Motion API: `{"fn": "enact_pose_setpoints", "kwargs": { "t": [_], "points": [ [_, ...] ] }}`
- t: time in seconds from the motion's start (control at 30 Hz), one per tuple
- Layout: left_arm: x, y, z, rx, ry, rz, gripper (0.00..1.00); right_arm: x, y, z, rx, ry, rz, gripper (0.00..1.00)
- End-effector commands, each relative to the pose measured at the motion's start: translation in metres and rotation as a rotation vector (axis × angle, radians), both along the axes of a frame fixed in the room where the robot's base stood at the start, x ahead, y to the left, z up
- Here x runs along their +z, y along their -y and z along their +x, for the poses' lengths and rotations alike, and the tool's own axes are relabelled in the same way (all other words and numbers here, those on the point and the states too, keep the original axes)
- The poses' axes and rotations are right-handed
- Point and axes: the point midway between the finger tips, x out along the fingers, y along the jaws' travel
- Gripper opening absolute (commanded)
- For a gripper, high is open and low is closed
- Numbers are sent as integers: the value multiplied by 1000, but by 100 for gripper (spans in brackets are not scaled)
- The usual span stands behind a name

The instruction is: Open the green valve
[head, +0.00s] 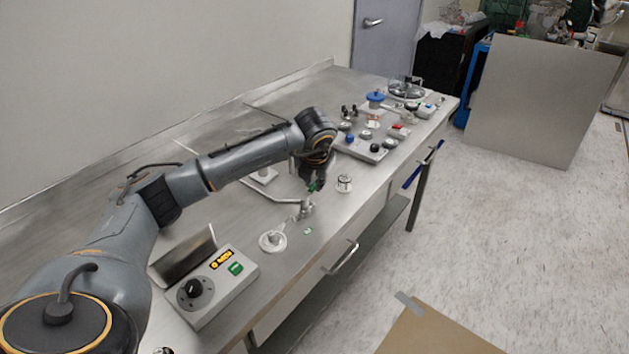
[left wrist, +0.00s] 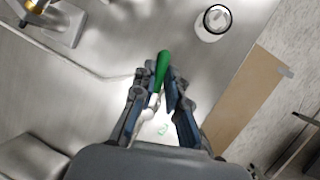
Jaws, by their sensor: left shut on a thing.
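The green valve handle (left wrist: 163,68) shows in the left wrist view between the two fingers of my left gripper (left wrist: 160,98). The fingers are shut on it. The gripper hides most of the handle in the head view. My right gripper is in neither view.
A control box (head: 205,287) with a black knob and green button stands at the near end of the steel bench (head: 290,290). A white round fitting (head: 272,241) and a small white cylinder (head: 344,183) stand near the valve. Several knobs and boxes crowd the far end.

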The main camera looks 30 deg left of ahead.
Motion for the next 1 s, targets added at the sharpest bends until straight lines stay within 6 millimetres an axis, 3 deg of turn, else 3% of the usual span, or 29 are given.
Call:
{"fn": "enact_pose_setpoints", "kwargs": {
  "t": [0.23,0.6,0.63,0.7,1.0],
  "points": [
    [-3,8,0,-189,2,1,0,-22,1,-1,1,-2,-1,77],
    [1,11,-1,-240,1,0,0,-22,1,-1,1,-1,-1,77],
    [0,11,-1,-240,1,0,20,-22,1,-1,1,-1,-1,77],
    [0,11,-1,-240,1,0,34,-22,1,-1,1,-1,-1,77],
    [1,11,-1,-237,1,0,36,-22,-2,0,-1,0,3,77]
  ]
}}
